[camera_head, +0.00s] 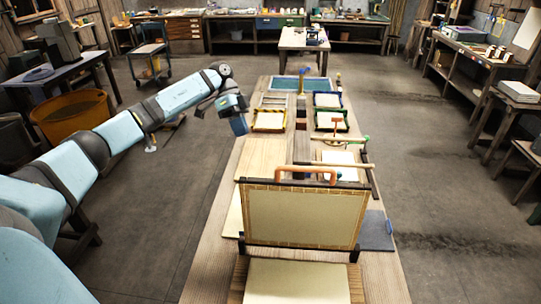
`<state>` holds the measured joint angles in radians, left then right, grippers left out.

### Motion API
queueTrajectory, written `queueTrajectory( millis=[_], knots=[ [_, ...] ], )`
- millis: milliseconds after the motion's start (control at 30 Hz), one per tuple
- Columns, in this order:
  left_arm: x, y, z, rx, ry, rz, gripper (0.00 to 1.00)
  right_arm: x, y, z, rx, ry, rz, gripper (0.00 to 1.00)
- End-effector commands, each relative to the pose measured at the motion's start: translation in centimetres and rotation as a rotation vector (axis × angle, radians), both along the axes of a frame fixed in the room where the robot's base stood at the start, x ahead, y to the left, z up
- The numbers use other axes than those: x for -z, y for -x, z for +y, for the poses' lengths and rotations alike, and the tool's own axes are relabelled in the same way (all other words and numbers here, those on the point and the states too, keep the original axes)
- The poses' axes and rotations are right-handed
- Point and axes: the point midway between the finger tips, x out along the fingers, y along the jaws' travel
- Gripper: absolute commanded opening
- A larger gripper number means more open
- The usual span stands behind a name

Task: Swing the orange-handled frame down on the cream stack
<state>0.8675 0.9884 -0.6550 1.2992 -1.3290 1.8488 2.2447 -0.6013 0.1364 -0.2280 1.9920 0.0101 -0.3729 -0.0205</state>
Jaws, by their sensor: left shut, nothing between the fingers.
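The orange-handled frame (304,216) stands nearly upright on the long wooden table, its pale panel facing me. Its orange handle (306,170) sticks up at the top edge. The cream stack (297,282) lies flat in front of it, at the near end of the table. My left gripper (239,123) is above the table's left edge, farther off than the frame and apart from it. It is shut and empty. My right gripper is not in view.
Several smaller framed pieces, such as one with a yellow rim (269,121), lie farther along the table. A dark slab (376,231) lies right of the frame. An orange tub (76,117) stands on the floor at left. The floor on both sides is mostly clear.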

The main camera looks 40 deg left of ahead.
Motion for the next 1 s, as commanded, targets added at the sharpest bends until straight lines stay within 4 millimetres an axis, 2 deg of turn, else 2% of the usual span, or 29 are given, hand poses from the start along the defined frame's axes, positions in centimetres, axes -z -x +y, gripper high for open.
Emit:
queueTrajectory(
  millis=[133,267,367,667,833,1000],
  knots=[
    [-0.2,0.2,0.6,-0.013,-0.021,0.016,0.0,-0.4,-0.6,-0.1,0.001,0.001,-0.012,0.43],
    [0.8,0.5,-0.2,-0.011,-0.022,0.018,0.0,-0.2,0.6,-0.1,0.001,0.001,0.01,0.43],
    [2.2,1.0,-1.3,-0.011,-0.02,0.02,0.0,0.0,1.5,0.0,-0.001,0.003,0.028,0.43],
    [7.2,2.4,-5.0,-0.011,-0.019,0.018,0.0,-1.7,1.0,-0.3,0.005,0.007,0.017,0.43],
    [7.2,4.4,-6.3,-0.01,-0.02,0.014,0.0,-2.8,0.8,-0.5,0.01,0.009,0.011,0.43],
    [7.2,5.5,-7.0,-0.012,-0.021,0.013,0.0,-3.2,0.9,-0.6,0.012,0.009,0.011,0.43]
  ],
)
